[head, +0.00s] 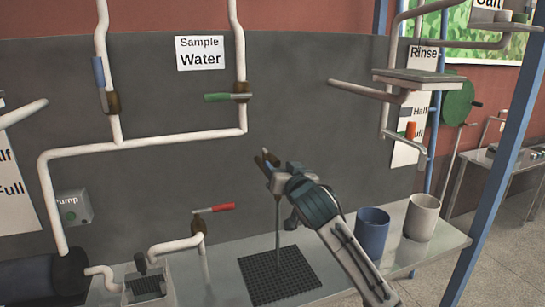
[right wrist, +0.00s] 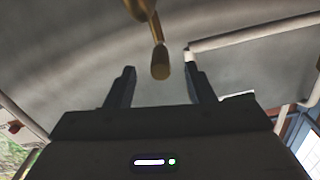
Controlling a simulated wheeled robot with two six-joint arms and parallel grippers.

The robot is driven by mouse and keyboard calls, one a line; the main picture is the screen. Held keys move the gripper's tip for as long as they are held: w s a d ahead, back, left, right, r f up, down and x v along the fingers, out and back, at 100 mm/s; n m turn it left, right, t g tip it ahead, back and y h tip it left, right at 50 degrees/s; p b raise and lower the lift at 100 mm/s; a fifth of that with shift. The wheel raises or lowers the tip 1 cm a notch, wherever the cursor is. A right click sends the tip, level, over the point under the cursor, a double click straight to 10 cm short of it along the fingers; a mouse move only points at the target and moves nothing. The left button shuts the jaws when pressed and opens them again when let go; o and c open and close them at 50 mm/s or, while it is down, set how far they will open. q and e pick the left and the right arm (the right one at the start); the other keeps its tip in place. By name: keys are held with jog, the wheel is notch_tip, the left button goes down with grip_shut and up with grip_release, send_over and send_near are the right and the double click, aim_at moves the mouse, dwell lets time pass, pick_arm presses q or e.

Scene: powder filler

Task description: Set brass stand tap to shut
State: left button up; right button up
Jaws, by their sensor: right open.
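The brass stand tap (right wrist: 161,62) hangs into the right wrist view from the top, with a rounded brass handle end between my finger tips. In the head view its small brass top (head: 271,156) shows above a thin grey post, partly hidden by my gripper. My right gripper (head: 270,168) is open at the top of this post, with its fingers on either side of the brass handle. A gap shows on both sides of the handle in the right wrist view. My left gripper is not in view.
The post stands over a black grid mat (head: 280,275) on the bench. A red-handled tap (head: 215,209) is to the left. A blue cup (head: 372,230) and a pale cup (head: 421,217) stand to the right. White pipes with a green lever (head: 216,98) and a blue lever (head: 98,71) run behind.

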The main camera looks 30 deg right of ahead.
aim_at(273, 160)
jog(key=p+x, duration=0.1)
jog(key=x, duration=0.3)
jog(key=shift+w+r, duration=0.1)
jog(key=shift+w, duration=0.15)
jog(key=shift+w+d, duration=0.15)
jog(key=shift+w, duration=0.4)
grip_shut()
